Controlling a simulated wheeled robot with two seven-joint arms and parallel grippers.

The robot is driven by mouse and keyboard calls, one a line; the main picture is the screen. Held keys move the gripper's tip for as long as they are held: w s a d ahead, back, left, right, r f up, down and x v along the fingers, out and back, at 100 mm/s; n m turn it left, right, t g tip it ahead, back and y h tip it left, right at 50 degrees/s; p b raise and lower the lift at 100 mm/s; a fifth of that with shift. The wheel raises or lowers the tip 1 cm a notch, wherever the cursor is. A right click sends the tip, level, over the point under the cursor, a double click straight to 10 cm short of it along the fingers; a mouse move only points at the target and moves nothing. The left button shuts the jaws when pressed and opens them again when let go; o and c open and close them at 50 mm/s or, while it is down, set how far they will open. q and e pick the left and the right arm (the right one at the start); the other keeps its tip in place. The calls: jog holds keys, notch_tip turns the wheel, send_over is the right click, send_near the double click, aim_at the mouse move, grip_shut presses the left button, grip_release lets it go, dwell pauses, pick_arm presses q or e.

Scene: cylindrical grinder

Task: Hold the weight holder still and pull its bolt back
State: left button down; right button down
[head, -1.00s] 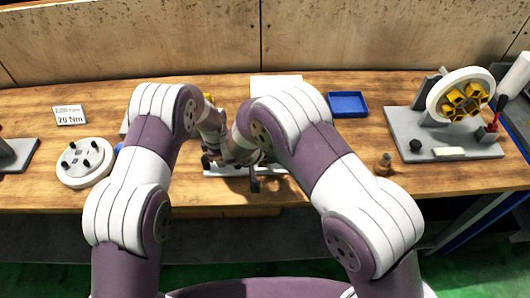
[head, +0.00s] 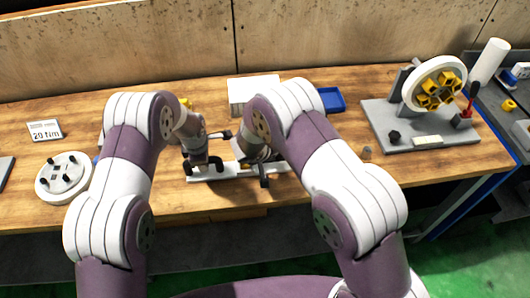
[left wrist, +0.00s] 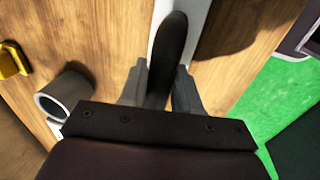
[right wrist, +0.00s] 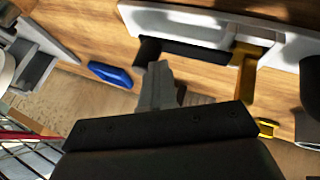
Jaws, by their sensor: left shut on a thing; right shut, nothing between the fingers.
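The weight holder is a long white base (head: 210,173) with dark parts on it, near the table's front edge; my arms cover part of it. My left gripper (head: 203,165) is shut on a black upright handle (left wrist: 174,45) above the white base, which also shows in the left wrist view (left wrist: 197,18). My right gripper (right wrist: 160,75) is shut and empty. Its fingertips are close to the dark end (right wrist: 148,50) of a black bar lying along the white holder (right wrist: 170,22). I cannot tell whether they touch. A yellow-brown bracket (right wrist: 246,70) crosses the holder there.
A white box (head: 253,92) and a blue tray (head: 331,100) stand behind. A round white plate with black pegs (head: 64,178) lies left.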

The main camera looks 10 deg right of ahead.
jog(key=shift+d, duration=1.95)
jog(key=shift+s, duration=0.1)
jog(key=s+a+r, duration=0.5)
jog(key=a+r, duration=0.2)
jog(key=r, duration=0.1)
jog(key=shift+s+a, duration=0.3)
jog(key=shift+s, duration=0.1)
pick_arm(q)
jog(key=c, duration=0.7)
grip_release()
